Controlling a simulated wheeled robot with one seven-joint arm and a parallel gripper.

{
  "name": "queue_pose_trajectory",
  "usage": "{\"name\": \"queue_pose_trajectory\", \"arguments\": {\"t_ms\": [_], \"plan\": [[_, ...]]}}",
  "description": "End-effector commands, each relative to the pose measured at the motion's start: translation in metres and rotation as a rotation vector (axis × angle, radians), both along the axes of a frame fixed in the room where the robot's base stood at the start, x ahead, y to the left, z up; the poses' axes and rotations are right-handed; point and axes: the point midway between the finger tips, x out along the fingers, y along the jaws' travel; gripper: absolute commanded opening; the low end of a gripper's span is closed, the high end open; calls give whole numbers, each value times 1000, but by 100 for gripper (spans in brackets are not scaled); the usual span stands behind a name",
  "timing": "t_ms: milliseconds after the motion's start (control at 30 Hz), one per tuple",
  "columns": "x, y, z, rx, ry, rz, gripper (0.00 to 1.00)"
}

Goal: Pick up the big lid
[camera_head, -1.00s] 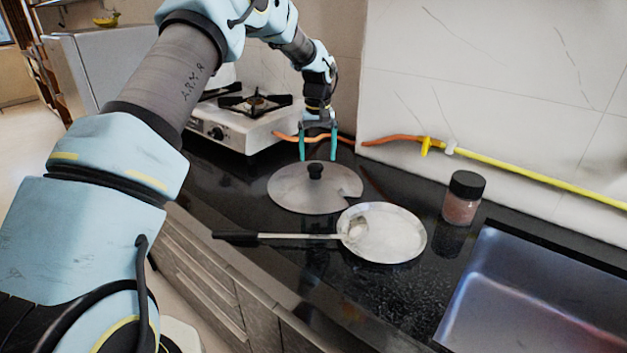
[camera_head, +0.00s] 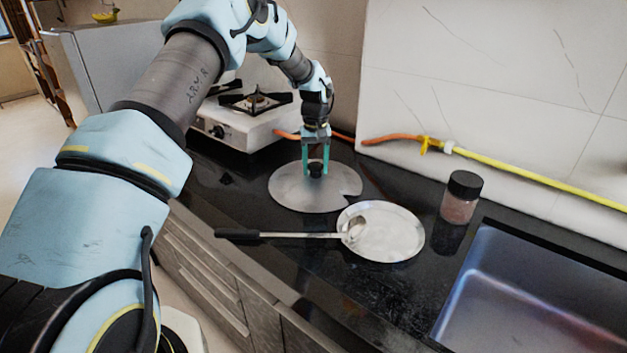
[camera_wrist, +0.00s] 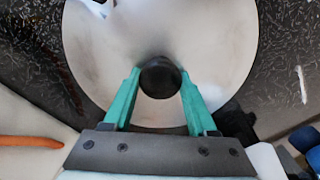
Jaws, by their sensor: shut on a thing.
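The big lid (camera_head: 290,192) is a round grey metal disc with a black knob (camera_head: 316,169) and a notch at its right edge. It looks flat on the dark counter. My gripper (camera_head: 316,171) points down from above, its two green fingers on either side of the knob and shut on it. In the wrist view the lid (camera_wrist: 100,50) fills the top middle, and the knob (camera_wrist: 160,78) sits between the fingertips. I cannot see under the lid.
A metal plate (camera_head: 395,240) with a black-handled ladle (camera_head: 290,235) across it lies close in front of the lid. A jar (camera_head: 461,198) and the sink (camera_head: 520,300) are to the right. A gas stove (camera_head: 245,125) and an orange hose (camera_head: 385,139) are behind.

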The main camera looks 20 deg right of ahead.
Motion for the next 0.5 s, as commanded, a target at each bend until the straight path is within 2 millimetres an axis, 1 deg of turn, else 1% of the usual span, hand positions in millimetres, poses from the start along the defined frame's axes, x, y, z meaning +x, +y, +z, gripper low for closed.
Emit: {"name": "queue_pose_trajectory", "arguments": {"t_ms": [33,67,433,500], "plan": [[0,0,0,0,0,0,46],[0,0,0,0,0,0,42],[0,0,0,0,0,0,1],[0,0,0,0,0,0,0]]}}
